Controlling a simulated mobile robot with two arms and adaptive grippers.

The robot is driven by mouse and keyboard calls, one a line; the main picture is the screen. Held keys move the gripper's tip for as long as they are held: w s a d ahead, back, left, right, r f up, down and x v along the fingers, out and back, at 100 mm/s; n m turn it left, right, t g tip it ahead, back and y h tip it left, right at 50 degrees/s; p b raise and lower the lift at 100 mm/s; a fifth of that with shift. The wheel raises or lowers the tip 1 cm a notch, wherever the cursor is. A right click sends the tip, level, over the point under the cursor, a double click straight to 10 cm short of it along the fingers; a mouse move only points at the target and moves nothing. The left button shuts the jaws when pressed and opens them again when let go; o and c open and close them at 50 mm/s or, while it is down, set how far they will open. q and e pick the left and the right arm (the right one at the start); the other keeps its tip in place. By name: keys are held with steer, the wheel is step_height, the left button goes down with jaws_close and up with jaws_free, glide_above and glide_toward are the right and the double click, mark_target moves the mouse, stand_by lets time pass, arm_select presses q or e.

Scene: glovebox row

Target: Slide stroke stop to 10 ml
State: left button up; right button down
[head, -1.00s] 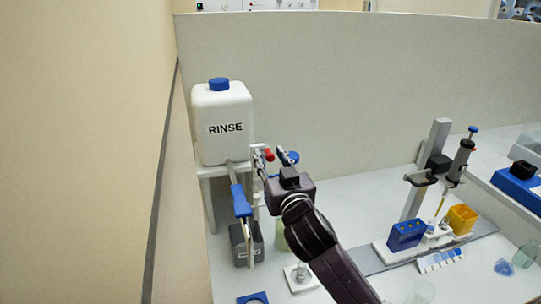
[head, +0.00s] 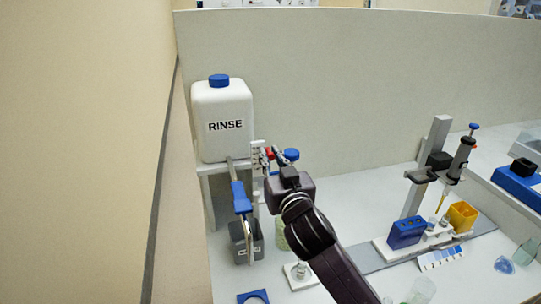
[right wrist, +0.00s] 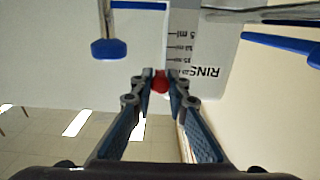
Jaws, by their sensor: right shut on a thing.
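The red stroke stop (head: 269,153) is beside a pale upright scale plate (head: 257,160), right of the white RINSE bottle (head: 222,120). My right gripper (head: 270,155) is shut on the red stop. The right wrist view shows the red stop (right wrist: 160,83) between the fingertips of my right gripper (right wrist: 160,79). The scale (right wrist: 185,45) there carries several ml marks, one reading 5 ml; the fingers cover part of it, and I cannot tell which mark the stop stands at. My left gripper is not in view.
A blue-handled lever (head: 240,198) hangs just left of the gripper, above a grey container (head: 244,243). A round blue knob (head: 291,154) is close on its right. A pipette stand (head: 427,165) with a blue block (head: 406,233) stands at the right. The bench between is mostly clear.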

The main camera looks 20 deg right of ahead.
step_height(320, 180, down, 4)
steer(key=shift+f+b, duration=0.1)
steer(key=shift+b, duration=1)
steer(key=c, duration=1.9)
jaws_free()
steer(key=s, duration=1.2)
steer(key=shift+a, duration=0.3)
